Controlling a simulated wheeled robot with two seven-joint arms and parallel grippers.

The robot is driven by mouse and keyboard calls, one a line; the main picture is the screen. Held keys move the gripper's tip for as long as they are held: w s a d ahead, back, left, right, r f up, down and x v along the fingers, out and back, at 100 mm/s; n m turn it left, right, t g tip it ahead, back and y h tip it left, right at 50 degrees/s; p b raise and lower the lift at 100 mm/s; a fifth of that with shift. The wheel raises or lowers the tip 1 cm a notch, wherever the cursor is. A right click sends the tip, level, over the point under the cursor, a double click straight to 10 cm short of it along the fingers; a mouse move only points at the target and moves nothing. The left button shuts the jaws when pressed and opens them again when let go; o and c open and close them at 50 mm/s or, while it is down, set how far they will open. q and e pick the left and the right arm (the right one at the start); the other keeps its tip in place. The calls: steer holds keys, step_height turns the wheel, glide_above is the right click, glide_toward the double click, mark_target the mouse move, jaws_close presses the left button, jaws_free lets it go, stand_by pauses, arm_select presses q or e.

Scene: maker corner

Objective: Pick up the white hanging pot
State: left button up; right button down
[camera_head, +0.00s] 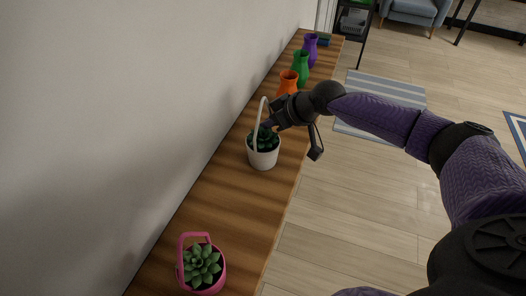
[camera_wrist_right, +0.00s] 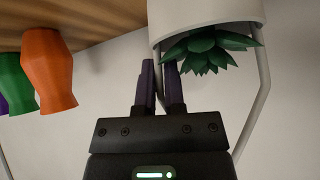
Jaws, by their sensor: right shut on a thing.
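The white hanging pot (camera_head: 263,159) is upright at the middle of the wooden shelf, with a dark green succulent in it and a tall white handle (camera_head: 257,125). I cannot tell whether its base touches the wood. My right gripper (camera_head: 270,125) reaches in from the right, at the pot's handle side. In the right wrist view the picture is upside down: the pot (camera_wrist_right: 205,12) is at the top, and my right gripper's purple fingers (camera_wrist_right: 160,70) are closed around one leg of the handle near the rim. My left gripper is not in view.
A pink hanging pot (camera_head: 220,270) stands nearer on the shelf (camera_head: 226,190). Behind the white pot are an orange vase (camera_head: 288,80), a green vase (camera_head: 301,68) and a purple vase (camera_head: 310,48). A wall runs along the left; open floor lies right.

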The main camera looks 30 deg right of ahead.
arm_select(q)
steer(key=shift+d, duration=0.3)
arm_select(e)
step_height(320, 180, up, 10)
steer(key=shift+f+p, duration=0.1)
steer(key=shift+p, duration=0.7)
steer(key=shift+r, duration=0.2)
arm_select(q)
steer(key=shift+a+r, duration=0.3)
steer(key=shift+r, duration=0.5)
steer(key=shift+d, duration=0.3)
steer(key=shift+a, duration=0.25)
arm_select(e)
steer(key=shift+f, duration=0.15)
